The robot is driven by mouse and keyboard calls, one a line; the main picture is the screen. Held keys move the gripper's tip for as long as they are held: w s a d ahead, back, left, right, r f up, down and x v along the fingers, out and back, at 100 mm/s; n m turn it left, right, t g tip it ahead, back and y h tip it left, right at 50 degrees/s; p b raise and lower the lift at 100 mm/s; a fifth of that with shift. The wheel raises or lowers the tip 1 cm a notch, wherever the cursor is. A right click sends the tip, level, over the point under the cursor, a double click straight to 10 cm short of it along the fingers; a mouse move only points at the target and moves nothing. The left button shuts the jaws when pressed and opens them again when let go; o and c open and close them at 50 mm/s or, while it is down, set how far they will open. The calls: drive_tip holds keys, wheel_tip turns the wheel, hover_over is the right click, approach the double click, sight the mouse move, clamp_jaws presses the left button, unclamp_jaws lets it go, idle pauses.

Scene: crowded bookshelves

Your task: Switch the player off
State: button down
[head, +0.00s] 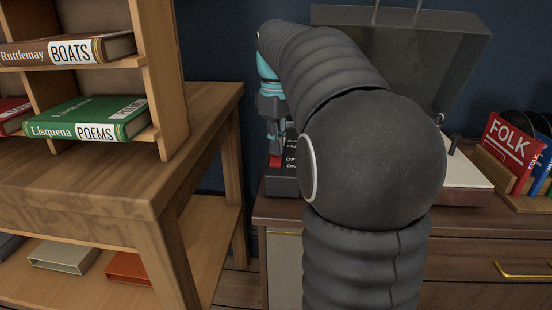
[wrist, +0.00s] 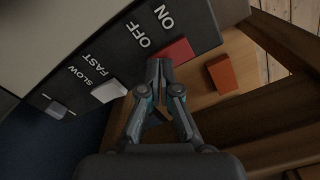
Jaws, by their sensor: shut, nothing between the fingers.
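The record player stands on the cabinet, with a dark control panel (head: 282,186) at its left end and its lid (head: 412,52) raised. A red switch (head: 275,161) sits on that panel. In the wrist view the red switch (wrist: 173,52) lies beside the ON and OFF lettering. A pale switch (wrist: 108,92) sits by the SLOW and FAST lettering. My gripper (head: 276,148) is shut and empty, pointing down over the red switch. In the wrist view its fingertips (wrist: 157,64) are at the switch's near edge; I cannot tell if they touch. My arm hides most of the player.
A grey knob (wrist: 56,109) sits farther along the panel. A wooden shelf unit (head: 105,185) with books stands left, across a narrow gap. A record rack (head: 530,202) with a red FOLK sleeve (head: 510,143) stands right of the player.

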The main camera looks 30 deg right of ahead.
drive_tip(key=shift+f, duration=0.25)
wheel_tip(320, 180, up, 4)
drive_tip(key=p, duration=0.3)
drive_tip(key=shift+f, duration=0.25)
drive_tip(key=shift+r+p, duration=0.6)
drive_tip(key=shift+r, duration=3.65)
drive_tip(key=s+a+b, duration=0.2)
drive_tip(key=s+a, duration=0.3)
drive_tip(key=s, duration=0.3)
drive_tip(key=s+a+b, duration=0.3)
drive_tip(key=s+a, duration=0.3)
drive_tip(key=s, duration=0.2)
drive_tip(key=shift+s, duration=0.35)
drive_tip(key=shift+w+a, duration=0.1)
